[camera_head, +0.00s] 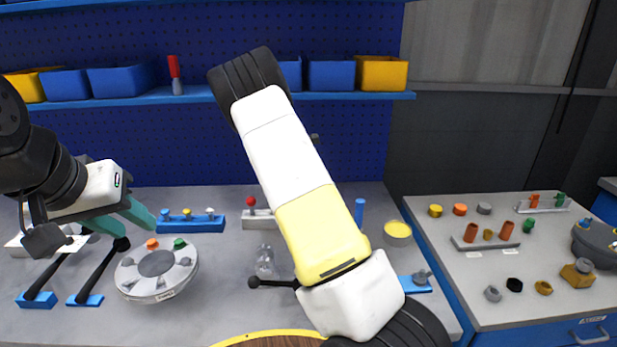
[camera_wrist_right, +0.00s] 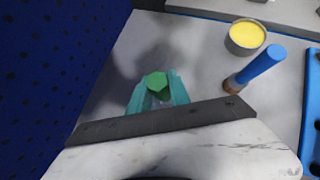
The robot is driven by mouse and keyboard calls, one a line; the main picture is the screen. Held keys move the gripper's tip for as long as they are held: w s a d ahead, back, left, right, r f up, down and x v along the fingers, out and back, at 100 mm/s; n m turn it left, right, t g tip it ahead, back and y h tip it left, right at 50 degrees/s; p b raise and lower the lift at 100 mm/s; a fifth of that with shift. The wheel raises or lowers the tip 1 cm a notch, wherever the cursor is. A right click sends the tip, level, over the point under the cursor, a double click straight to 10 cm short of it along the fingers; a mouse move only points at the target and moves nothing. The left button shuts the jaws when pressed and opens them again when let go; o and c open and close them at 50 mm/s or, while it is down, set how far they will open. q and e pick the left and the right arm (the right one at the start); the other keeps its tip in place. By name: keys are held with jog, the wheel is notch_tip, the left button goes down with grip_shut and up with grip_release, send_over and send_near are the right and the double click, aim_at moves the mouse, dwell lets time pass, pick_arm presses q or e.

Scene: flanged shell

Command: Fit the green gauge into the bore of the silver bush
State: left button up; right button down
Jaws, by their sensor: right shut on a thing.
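My right gripper (camera_wrist_right: 158,92) is shut on the green gauge (camera_wrist_right: 157,80), whose flat-topped end shows between the teal fingers in the right wrist view. In the head view that gripper is not visible. A round grey flanged shell (camera_head: 157,263) lies on the bench at the left, with orange, green and grey pieces around its rim. Small grey pieces on it may be bushes; I cannot tell which is the silver bush. My left gripper (camera_head: 131,219) is apart from the shell, above its upper left, with its teal fingers spread and nothing seen between them.
A blue rack (camera_head: 190,223) with pegs stands behind the shell. A clear figure-like piece (camera_head: 264,262) stands right of it. A blue-handled tool (camera_wrist_right: 261,67) and a yellow-filled cup (camera_wrist_right: 246,36) are near my right gripper. A side table (camera_head: 500,313) at the right holds several small parts.

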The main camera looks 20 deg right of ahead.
jog(key=shift+f, duration=2.4)
jog(key=c, duration=1.1)
grip_release()
jog(key=v, duration=0.8)
jog(key=shift+d, duration=0.1)
